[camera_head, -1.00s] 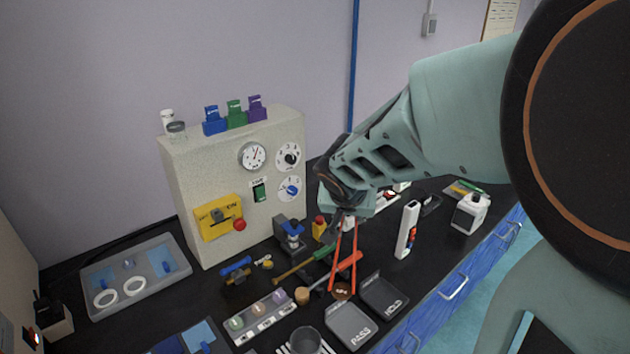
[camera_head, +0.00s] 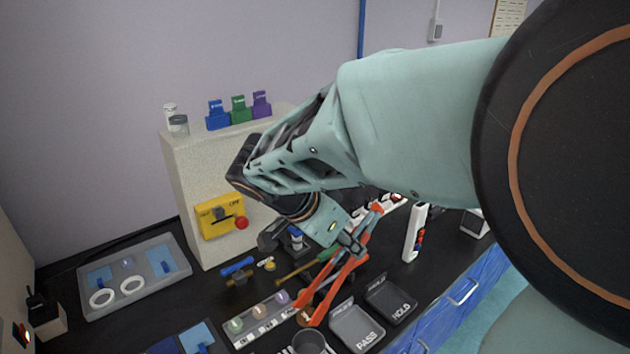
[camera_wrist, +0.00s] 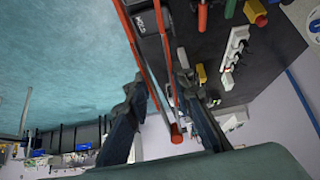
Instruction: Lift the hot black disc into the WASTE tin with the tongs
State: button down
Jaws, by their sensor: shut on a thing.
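My gripper (camera_head: 352,240) is shut on the red tongs (camera_head: 346,275) and holds them tilted over the bench, tips down and to the left. The tongs also show in the wrist view (camera_wrist: 143,62), running between my gripper's fingers (camera_wrist: 152,92). Their tips are close to a small brownish round thing (camera_head: 303,317) beside the sample strip; I cannot tell whether they touch it. I cannot make out the black disc. No label reading WASTE is legible; a round grey cup (camera_head: 309,341) stands at the bottom edge, its contents unclear.
The PASS tray (camera_head: 357,329) and HOLD tray (camera_head: 391,302) lie right of the tong tips. A strip with coloured samples (camera_head: 258,321) lies to the left. The beige machine (camera_head: 190,185) stands behind. A white bottle-like item (camera_head: 414,233) stands to the right.

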notch_tip(320, 180, down, 9)
jog(key=b, duration=0.3)
dwell(0.7)
jog(key=c, duration=2.1)
grip_release()
jog(key=shift+r, duration=0.1)
notch_tip(320, 180, up, 10)
jog(key=p, duration=0.3)
jog(key=shift+p, duration=0.4)
